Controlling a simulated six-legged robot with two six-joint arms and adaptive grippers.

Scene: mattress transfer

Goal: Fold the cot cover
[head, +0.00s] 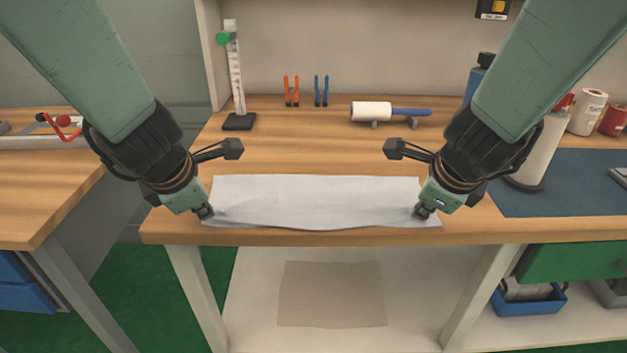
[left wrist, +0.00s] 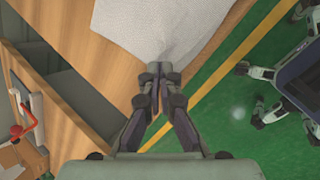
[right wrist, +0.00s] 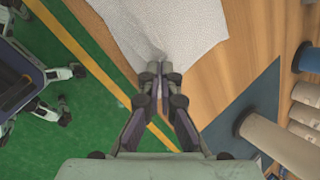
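The cot cover (head: 315,203) is a pale grey-white cloth lying as a wide, short strip along the front of the wooden table. Its near edge is slightly wavy. My left gripper (head: 205,212) is at the cover's near left corner. In the left wrist view my left fingers (left wrist: 158,75) are together with the cloth (left wrist: 150,30) creased between their tips. My right gripper (head: 422,212) is at the near right corner. In the right wrist view my right fingers (right wrist: 160,75) are together, with the cloth (right wrist: 160,25) puckered at their tips.
Behind the cover on the table (head: 300,150) stand a gauge stand (head: 236,85), orange (head: 291,90) and blue (head: 321,90) clips, and a lint roller (head: 372,111). At right are a dark blue mat (head: 565,182) and a large roll (head: 535,150). A beige sheet (head: 332,292) lies on the lower shelf.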

